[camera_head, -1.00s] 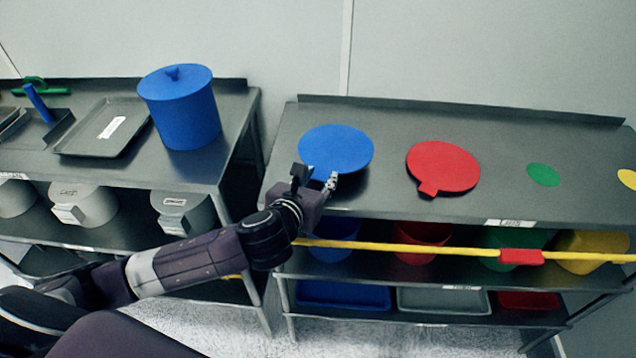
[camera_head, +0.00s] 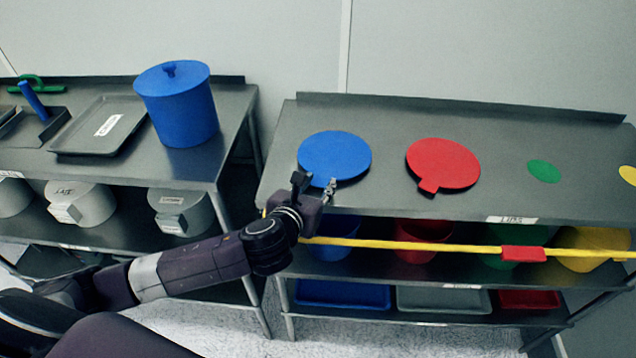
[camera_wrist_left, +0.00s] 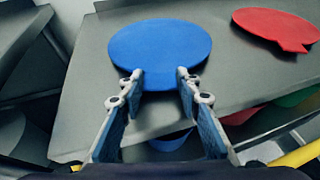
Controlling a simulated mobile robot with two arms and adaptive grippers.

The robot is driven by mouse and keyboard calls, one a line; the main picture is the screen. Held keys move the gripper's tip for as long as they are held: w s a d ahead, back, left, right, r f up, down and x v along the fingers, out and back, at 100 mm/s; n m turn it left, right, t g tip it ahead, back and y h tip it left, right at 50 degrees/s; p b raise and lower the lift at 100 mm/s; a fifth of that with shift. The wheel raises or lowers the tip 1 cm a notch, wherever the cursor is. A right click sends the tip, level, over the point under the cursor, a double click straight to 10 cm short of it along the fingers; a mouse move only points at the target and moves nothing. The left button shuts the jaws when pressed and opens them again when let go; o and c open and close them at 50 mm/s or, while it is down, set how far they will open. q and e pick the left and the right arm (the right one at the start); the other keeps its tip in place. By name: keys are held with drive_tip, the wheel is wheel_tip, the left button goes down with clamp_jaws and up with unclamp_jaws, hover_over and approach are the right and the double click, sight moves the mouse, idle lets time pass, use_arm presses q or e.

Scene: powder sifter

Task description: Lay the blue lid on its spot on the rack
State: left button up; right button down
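The blue lid (camera_head: 335,157), a flat round disc with a short tab, is over the left part of the rack's top (camera_head: 390,205) and appears to lie flat on it. It also shows in the left wrist view (camera_wrist_left: 160,50), with its tab towards me. My left gripper (camera_head: 316,184) is at the lid's near edge. In the left wrist view its two fingers (camera_wrist_left: 160,84) are spread apart, one on each side of the tab, with gaps visible. Any spot marking under the lid is hidden. My right gripper is not in view.
A red lid (camera_head: 443,165) lies right of the blue one. A yellow bar (camera_head: 450,248) crosses the rack's front. A blue lidded pot (camera_head: 180,110) and a tray (camera_head: 104,128) stand on the left table.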

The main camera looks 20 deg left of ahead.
use_arm(q)
drive_tip(key=o, duration=0.5)
drive_tip(key=shift+s, duration=0.1)
drive_tip(key=v, duration=0.7)
drive_tip(key=shift+s+r, duration=0.1)
drive_tip(key=shift+r, duration=0.05)
drive_tip(key=shift+s, duration=0.1)
